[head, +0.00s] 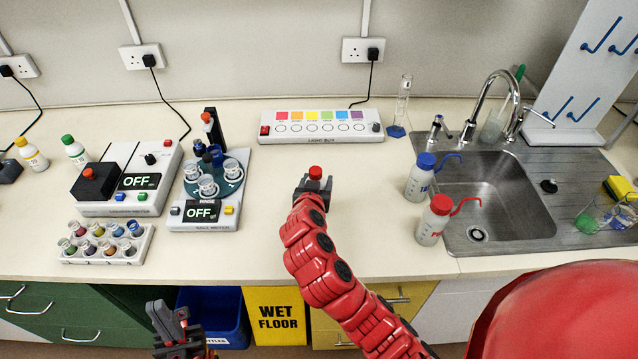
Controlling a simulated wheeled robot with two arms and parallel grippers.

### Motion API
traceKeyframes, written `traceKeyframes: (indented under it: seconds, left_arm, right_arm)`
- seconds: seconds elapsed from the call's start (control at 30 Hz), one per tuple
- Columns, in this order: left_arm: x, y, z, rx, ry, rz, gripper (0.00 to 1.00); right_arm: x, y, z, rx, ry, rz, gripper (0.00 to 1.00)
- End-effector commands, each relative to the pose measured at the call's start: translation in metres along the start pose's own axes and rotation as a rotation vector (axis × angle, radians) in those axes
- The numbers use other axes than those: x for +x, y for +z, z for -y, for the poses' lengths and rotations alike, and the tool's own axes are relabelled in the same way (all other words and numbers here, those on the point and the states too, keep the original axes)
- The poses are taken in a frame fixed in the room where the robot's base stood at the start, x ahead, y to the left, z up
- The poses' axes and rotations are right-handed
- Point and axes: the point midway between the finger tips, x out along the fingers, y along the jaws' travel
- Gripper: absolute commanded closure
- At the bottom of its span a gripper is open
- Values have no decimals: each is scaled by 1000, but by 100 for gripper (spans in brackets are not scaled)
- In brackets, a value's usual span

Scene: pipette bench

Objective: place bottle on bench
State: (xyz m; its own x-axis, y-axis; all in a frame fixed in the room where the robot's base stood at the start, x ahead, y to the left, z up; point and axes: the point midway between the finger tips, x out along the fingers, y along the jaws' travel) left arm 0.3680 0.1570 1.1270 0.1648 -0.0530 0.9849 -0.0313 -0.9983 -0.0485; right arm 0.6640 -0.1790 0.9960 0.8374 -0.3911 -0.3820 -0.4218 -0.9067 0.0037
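A small red cap (315,172), which looks like a bottle's top, shows between the fingers of my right gripper (314,184). The gripper hides the body below it, so I cannot tell whether it touches the bench (230,260). My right arm reaches over the middle of the bench. My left gripper (172,322) is low in front of the green drawers, off the bench, with its fingers apart and nothing between them.
A vial rack (105,258), vortexer (150,203) and balance-like device (200,222) fill the left. A colour-button box (320,141) stands behind my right gripper. Blue-capped (418,184) and red-capped (431,228) wash bottles stand by the sink (520,205). The bench around my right gripper is clear.

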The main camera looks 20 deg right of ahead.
Motion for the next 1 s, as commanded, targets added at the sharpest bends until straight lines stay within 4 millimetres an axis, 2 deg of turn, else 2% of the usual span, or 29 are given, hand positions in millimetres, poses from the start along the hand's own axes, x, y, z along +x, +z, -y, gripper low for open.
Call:
traceKeyframes:
  seconds: [0.03, 0.23, 0.33, 0.7, 0.73, 0.87, 0.9, 1.0]
  left_arm:
    - [6, -1, 0, 0, 0, 0, 100]
    - [21, -4, 1, 0, 0, 0, 100]
    - [21, -4, 1, 0, 0, 0, 100]
    - [15, -2, 1, 0, 0, 0, 100]
    - [16, -3, 1, 0, 0, 0, 100]
    - [17, -3, 1, 0, 0, 0, 100]
    - [17, -3, 1, 0, 0, 0, 100]
    - [17, -3, 1, 0, 0, 0, 100]
  right_arm:
    - [4, -5, -5, 1, 3, 0, 100]
    - [15, 24, -4, -2, 2, 3, 100]
    - [18, 30, -4, 0, 2, 2, 100]
    - [20, 35, -4, 1, 1, 0, 100]
    - [19, 34, -4, 1, 1, 0, 34]
    - [19, 33, -4, 1, 1, 0, 10]
    - [19, 33, -4, 1, 1, 0, 7]
    - [19, 33, -4, 1, 1, 0, 7]
